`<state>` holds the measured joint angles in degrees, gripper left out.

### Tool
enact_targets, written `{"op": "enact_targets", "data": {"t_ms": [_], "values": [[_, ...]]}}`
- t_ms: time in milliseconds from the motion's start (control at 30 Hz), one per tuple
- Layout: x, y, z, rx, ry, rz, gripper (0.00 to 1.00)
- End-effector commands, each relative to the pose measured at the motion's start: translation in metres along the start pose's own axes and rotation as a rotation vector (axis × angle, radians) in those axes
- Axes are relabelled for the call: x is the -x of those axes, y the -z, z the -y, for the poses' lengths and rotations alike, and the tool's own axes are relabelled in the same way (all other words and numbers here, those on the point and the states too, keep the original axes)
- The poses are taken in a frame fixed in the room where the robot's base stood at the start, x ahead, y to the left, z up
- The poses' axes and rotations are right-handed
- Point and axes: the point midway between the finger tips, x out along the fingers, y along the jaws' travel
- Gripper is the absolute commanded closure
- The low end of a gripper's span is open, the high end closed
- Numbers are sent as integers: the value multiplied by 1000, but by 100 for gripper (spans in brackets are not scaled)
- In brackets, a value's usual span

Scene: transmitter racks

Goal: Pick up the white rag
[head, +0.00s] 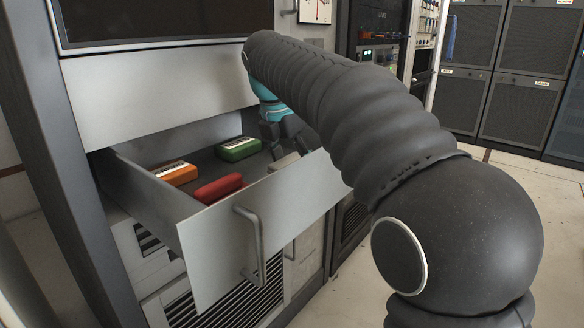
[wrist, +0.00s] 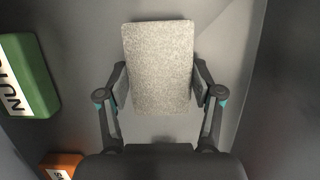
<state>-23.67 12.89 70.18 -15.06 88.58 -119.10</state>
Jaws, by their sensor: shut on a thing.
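The white rag (wrist: 158,62) is a pale grey-white, textured rectangular block in the wrist view. It lies between the two fingers of my gripper (wrist: 158,90), which is shut on it with one finger against each long side. In the head view, my gripper (head: 282,135) reaches down into the open drawer. Part of the rag (head: 284,162) shows just below the fingers, behind the drawer front. The rest of it is hidden by the drawer front and my arm. I cannot tell whether the rag touches the drawer floor.
The open drawer (head: 225,255) has a front with a handle (head: 250,245). Inside are a green box (head: 238,149), an orange box (head: 174,173) and a red item (head: 219,188), left of my gripper. A panel (head: 160,95) sits above the drawer. Open floor lies to the right.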

Motion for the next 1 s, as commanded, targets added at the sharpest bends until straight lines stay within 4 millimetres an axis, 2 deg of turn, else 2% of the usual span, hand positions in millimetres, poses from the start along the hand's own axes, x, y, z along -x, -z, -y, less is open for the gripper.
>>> {"op": "enact_targets", "data": {"t_ms": [167,267,700,833,1000], "values": [[0,0,0,0,1,0,61],[7,-2,0,0,0,0,61],[80,-25,-1,0,-1,1,61],[91,-29,-1,0,0,0,61],[96,-30,0,0,1,0,61]]}}
